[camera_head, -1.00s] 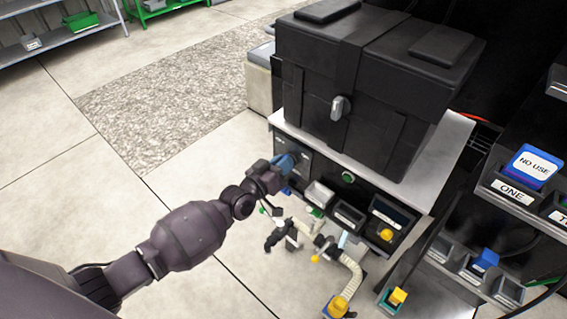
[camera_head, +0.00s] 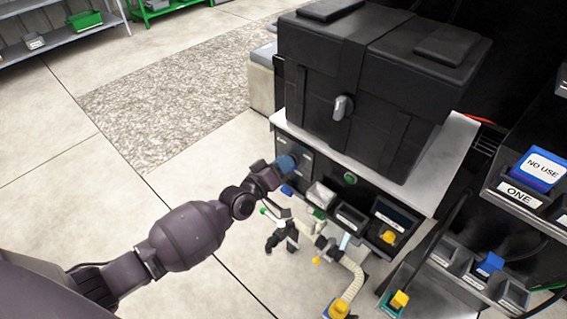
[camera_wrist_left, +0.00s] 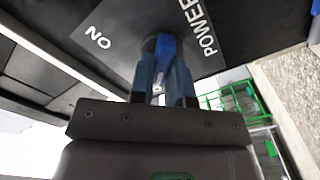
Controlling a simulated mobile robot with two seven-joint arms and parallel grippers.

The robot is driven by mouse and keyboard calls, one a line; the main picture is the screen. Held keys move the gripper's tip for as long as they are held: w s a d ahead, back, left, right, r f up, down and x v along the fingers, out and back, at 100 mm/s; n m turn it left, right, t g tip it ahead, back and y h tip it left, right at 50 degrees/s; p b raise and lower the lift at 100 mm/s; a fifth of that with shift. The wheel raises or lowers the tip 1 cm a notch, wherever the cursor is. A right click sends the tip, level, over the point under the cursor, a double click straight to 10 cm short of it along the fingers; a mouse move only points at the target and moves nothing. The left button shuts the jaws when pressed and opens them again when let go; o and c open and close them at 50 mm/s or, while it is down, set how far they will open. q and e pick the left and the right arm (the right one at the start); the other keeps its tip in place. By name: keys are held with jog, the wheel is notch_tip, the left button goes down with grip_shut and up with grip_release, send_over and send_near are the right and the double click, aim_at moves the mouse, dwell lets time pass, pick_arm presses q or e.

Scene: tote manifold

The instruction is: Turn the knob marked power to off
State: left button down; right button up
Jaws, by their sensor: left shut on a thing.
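The power knob (camera_wrist_left: 166,46) is blue on a dark round base, on a grey plate (camera_wrist_left: 190,28) marked POWER in the left wrist view. Letters that look like ON, upside down, stand to the knob's left. The OFF mark is not visible. My left gripper (camera_wrist_left: 163,72) has its two blue fingers on either side of the knob and is shut on it. In the head view my left gripper (camera_head: 287,164) is at the left end of the black panel and hides most of the knob. My right gripper is in neither view.
A large black case (camera_head: 385,75) stands on the bench top (camera_head: 450,150) above the panel. A green button (camera_head: 350,179) and small bins (camera_head: 352,217) are right of my gripper. A hose (camera_head: 352,280) hangs below. Floor on the left is clear.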

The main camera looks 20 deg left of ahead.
pick_arm(q)
jog(key=shift+f, duration=0.1)
jog(key=c, duration=1.1)
grip_release()
jog(key=p+v, duration=0.1)
jog(key=v, duration=1)
